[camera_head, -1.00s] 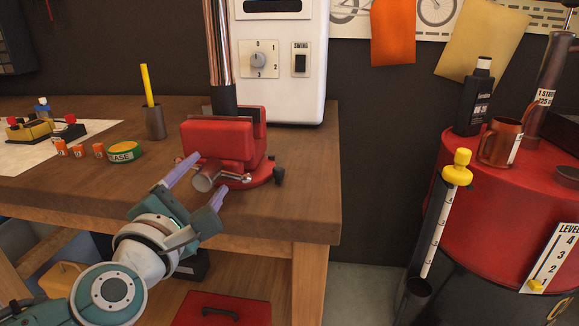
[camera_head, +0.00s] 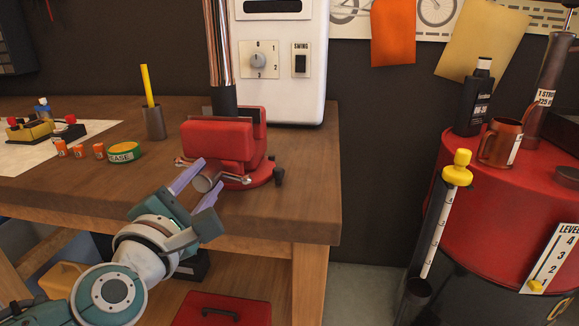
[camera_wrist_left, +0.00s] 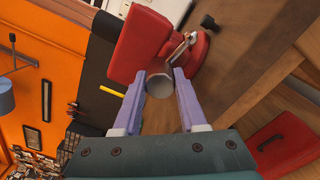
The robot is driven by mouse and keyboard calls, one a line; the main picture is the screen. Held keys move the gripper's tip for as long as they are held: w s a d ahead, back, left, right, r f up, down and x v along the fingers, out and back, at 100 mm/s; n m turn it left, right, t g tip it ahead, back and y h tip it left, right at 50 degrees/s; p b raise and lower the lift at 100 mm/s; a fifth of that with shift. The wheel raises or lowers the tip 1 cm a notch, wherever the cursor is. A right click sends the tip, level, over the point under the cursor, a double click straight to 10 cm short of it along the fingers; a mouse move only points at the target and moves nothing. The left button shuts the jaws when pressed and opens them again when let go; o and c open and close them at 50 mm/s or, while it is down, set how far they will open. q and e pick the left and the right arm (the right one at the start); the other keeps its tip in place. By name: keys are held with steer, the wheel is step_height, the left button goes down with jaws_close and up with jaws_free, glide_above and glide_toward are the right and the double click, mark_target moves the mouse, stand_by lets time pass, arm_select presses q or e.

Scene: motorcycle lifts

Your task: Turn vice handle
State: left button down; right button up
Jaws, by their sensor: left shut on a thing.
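The red vice (camera_head: 218,140) is fixed on the front of the wooden workbench. Its metal vice handle (camera_head: 237,180) has a thin bar lying roughly level across the front, with a round grey screw end (camera_head: 202,183) in the middle. My left gripper (camera_head: 209,175) comes from below and is shut on the handle at this round end, one purple finger on each side. The left wrist view shows the grey end (camera_wrist_left: 160,87) between the fingertips, with part of the bar (camera_wrist_left: 180,46) beyond the right finger. The fingers hide part of the bar. My right gripper is not in view.
On the bench (camera_head: 290,195) stand a pencil cup (camera_head: 154,123), a green grease tin (camera_head: 124,152) and small orange items. A white machine (camera_head: 290,95) stands behind the vice. A red drum (camera_head: 510,205) is at the right. A red toolbox (camera_head: 222,308) lies below.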

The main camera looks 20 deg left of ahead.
arm_select(q)
steer(key=m+p, duration=0.1)
steer(key=m, duration=0.6)
steer(key=shift+r, duration=0.1)
steer(key=m+p, duration=0.1)
steer(key=m, duration=0.5)
steer(key=shift+p, duration=0.4)
steer(key=m+p, duration=0.1)
steer(key=m, duration=0.5)
steer(key=shift+w+r+m, duration=0.1)
steer(key=shift+r+m, duration=0.05)
steer(key=shift+m, duration=0.15)
steer(key=m, duration=0.5)
steer(key=shift+m, duration=0.4)
steer(key=shift+c, duration=2.3)
jaws_free()
steer(key=shift+f, duration=0.2)
